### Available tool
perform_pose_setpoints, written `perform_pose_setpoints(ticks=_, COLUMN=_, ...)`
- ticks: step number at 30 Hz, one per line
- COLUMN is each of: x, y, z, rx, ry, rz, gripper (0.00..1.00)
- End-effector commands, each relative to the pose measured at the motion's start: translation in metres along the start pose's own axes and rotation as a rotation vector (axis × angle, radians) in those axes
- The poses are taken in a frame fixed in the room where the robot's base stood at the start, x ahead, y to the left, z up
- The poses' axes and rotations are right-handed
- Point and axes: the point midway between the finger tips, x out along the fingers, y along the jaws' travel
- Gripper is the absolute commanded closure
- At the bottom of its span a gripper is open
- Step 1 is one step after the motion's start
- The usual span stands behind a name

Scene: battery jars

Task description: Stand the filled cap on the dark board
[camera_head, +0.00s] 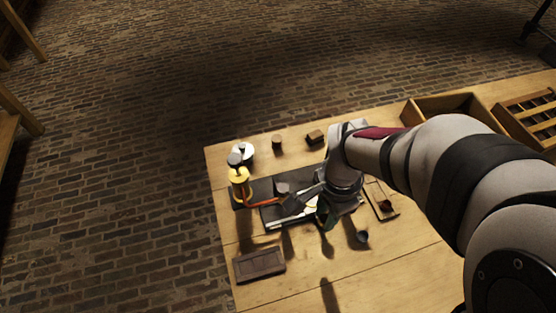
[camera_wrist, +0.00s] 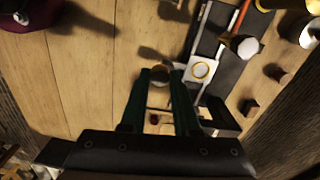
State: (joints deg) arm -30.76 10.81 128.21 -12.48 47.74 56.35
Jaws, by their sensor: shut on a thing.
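My gripper (camera_head: 327,214) is over the front edge of the dark board (camera_head: 248,188). The board (camera_wrist: 232,70) lies to the right of the fingertips in the wrist view. I cannot make out the cap's contents clearly.
A jar with a yellow band (camera_head: 239,177) stands at the board's left end. A small grey cup (camera_head: 362,237) stands in front, near a wooden tray (camera_head: 379,196). Small dark blocks (camera_head: 315,137) sit behind.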

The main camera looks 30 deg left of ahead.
Motion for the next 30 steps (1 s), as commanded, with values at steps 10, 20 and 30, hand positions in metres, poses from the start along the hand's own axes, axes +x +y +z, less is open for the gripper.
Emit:
perform_pose_setpoints(ticks=10, x=0.013, y=0.023, z=0.074, rx=-0.665, ry=-0.002, rz=0.002, gripper=1.0)
perform_pose_setpoints(ticks=20, x=0.069, y=-0.002, z=0.161, rx=-0.67, ry=-0.001, rz=0.004, gripper=1.0)
perform_pose_setpoints(ticks=30, x=0.116, y=-0.008, z=0.178, rx=-0.66, ry=-0.001, rz=0.003, gripper=1.0)
